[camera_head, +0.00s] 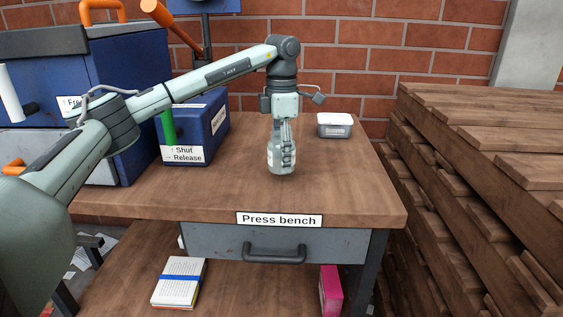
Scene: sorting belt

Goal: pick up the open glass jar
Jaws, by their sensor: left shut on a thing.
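The open glass jar (276,168) stands upright on or just above the wooden bench top, near its middle. It is clear, with a pale label on its left side. My left gripper (284,143) comes down from above and is shut on the jar. Its fingers cover part of the jar's rim and right side, so the mouth is partly hidden. I cannot tell whether the jar's base touches the wood. My right gripper is not in view.
A blue box labelled "Shut / Release" (217,137) with a green handle stands left of the jar. The bench top (340,190) is bare in front. Stacked planks (480,180) rise on the right.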

